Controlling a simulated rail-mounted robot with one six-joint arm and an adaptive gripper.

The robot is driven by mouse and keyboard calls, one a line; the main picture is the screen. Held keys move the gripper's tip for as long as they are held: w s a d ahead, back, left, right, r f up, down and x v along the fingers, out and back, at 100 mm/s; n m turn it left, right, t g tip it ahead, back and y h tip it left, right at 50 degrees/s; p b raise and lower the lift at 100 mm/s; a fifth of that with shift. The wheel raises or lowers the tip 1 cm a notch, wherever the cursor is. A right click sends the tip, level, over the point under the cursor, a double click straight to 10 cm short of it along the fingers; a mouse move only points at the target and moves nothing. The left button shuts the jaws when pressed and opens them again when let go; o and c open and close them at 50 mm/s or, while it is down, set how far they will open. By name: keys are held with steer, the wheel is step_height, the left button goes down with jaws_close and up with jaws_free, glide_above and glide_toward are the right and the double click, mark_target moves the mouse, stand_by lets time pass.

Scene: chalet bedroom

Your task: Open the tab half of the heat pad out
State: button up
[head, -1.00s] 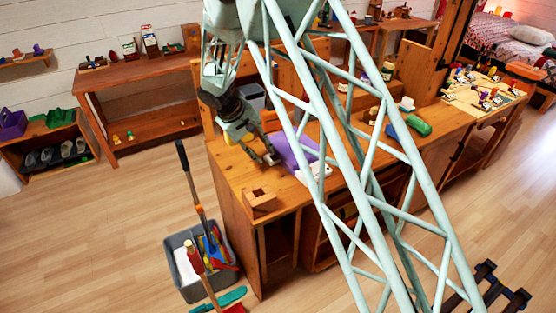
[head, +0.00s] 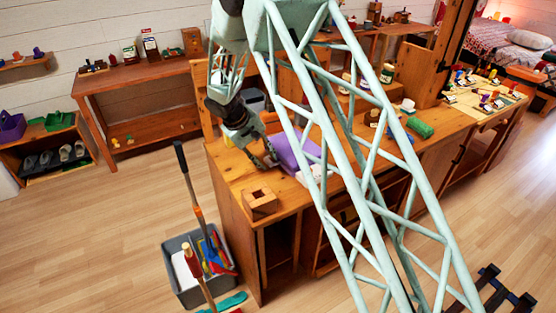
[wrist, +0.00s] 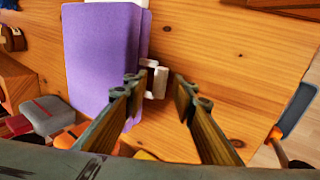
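The heat pad (head: 298,152) is a purple slab lying on the wooden worktop, with a white part at its near right end. In the wrist view the purple pad (wrist: 100,55) fills the left of centre, with stepped, layered edges along its right side. A small white tab (wrist: 159,82) sticks out from that side. My gripper (wrist: 160,92) is open, its two fingertips on either side of the tab in the picture. I cannot tell whether they touch it. In the head view my gripper (head: 264,161) is low over the worktop, just left of the pad.
A wooden block with a square hole (head: 260,203) stands on the worktop's near left corner. A green roll (head: 420,127) and jars lie farther right. A grey caddy with tools (head: 200,268) stands on the floor. Bare worktop (wrist: 235,60) shows right of the pad.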

steer(key=c, duration=0.5)
steer(key=shift+o, duration=0.2)
steer(key=shift+g+y, duration=0.4)
steer(key=shift+y, duration=0.2)
steer(key=shift+w+d+r+p, duration=0.1)
steer(key=shift+d+r+p, duration=0.05)
steer(key=shift+r+p, duration=2.3)
steer(key=shift+f+p, duration=0.35)
steer(key=shift+c, duration=0.2)
steer(key=shift+r, duration=0.1)
steer(key=shift+o, duration=0.2)
steer(key=r+p, duration=0.2)
steer(key=p, duration=0.1)
steer(key=r+p, duration=0.1)
steer(key=shift+w+d+r+y, duration=0.1)
steer(key=shift+w+d+y, duration=0.2)
steer(key=shift+d, duration=0.1)
steer(key=shift+d+r+g+p, duration=0.1)
steer(key=shift+r+g+p, duration=0.25)
steer(key=shift+p, duration=0.4)
steer(key=shift+r, duration=0.1)
steer(key=shift+c, duration=0.2)
